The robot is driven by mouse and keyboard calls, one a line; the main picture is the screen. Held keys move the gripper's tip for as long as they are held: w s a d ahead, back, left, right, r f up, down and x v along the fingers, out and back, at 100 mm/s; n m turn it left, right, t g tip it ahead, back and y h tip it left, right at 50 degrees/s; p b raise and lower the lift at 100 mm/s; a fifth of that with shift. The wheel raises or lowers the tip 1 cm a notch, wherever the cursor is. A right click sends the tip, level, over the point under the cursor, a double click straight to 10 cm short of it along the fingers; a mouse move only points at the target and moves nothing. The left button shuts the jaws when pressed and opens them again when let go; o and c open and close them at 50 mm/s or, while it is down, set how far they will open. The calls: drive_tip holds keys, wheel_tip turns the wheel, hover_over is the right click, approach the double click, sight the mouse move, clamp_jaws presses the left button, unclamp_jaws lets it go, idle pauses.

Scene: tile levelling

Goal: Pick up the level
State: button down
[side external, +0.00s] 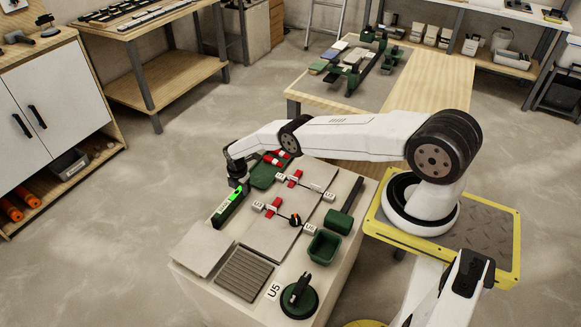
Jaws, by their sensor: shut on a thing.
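The level (226,211) is a dark green bar with a bright green lit strip on its side, at the left edge of the worktop in the side external view. My gripper (238,188) points down at the level's far end and is shut on it. The fingers are small here and partly merge with the dark level. I cannot tell whether the level touches the worktop or hangs just above it.
Right of the level lie pale tiles (268,236) with red clips (272,208) and small labels. A green tray (323,248), a suction cup (299,298), a ridged grey pad (243,273) and a green block (339,221) sit nearby on the worktop (190,282).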

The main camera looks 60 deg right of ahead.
drive_tip(key=shift+r, duration=0.25)
drive_tip(key=shift+w+r, duration=0.1)
drive_tip(key=shift+r, duration=1.55)
drive_tip(key=s+a+r, duration=0.3)
drive_tip(key=s+r, duration=0.6)
drive_tip(key=s, duration=0.4)
drive_tip(key=shift+s+r, duration=0.35)
drive_tip(key=shift+s, duration=0.05)
